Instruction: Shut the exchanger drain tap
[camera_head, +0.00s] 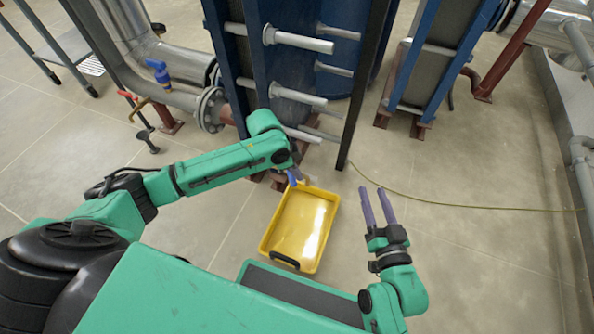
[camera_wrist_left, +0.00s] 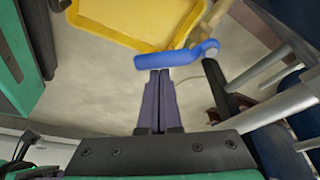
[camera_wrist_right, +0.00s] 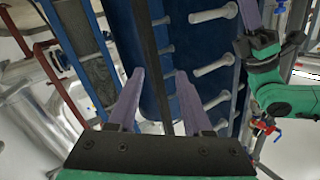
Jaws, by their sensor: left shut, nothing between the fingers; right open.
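The drain tap's blue lever (camera_wrist_left: 180,58) lies across the left wrist view, its rounded pivot end at the right by a brass-coloured tap body (camera_wrist_left: 216,14). In the head view a small blue part (camera_head: 293,178) shows under my left wrist, above the tray; the tap body is mostly hidden there. My left gripper (camera_wrist_left: 158,72) is shut and empty, its fingertips right at the lever's near side. I cannot tell whether they touch it. My right gripper (camera_head: 375,191) is open and empty, right of the tray; it also shows in the right wrist view (camera_wrist_right: 160,74).
A yellow tray (camera_head: 264,243) lies on the floor below the tap. The blue exchanger frame (camera_head: 228,70) with projecting rods and a dark post (camera_head: 362,90) stand close behind. A blue-handled valve (camera_head: 157,68) sits on pipes at left. A thin hose crosses the floor at right.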

